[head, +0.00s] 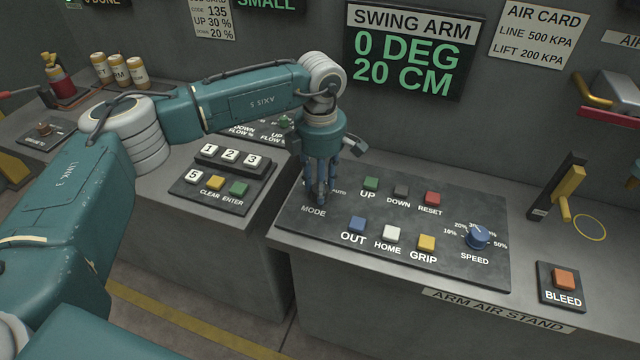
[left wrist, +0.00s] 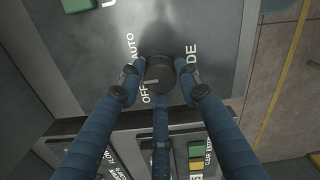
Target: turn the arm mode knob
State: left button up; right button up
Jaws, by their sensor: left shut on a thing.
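The arm mode knob (left wrist: 160,80) is a small dark round knob on the dark control panel (head: 480,270), next to the labels AUTO and OFF in the left wrist view. My left gripper (head: 321,198) points down over the MODE label area, and its fingers hide the knob in the head view. In the left wrist view its blue fingers (left wrist: 163,88) close around the knob from several sides, shut on it. A pale pointer line on the knob lies toward the OFF label. My right gripper is in neither view.
The panel also carries UP, DOWN, RESET, OUT, HOME and GRIP buttons and a blue SPEED knob (head: 478,238). A keypad (head: 222,180) stands to the left. The SWING ARM display (head: 410,50) reads 0 DEG, 20 CM. A BLEED button (head: 563,280) is at right.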

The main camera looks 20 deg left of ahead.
pick_arm(q)
jog(key=shift+w+r, duration=0.1)
jog(key=shift+r, duration=0.05)
jog(key=o, duration=1.2)
jog(key=shift+c, duration=0.2)
notch_tip(320, 180, up, 12)
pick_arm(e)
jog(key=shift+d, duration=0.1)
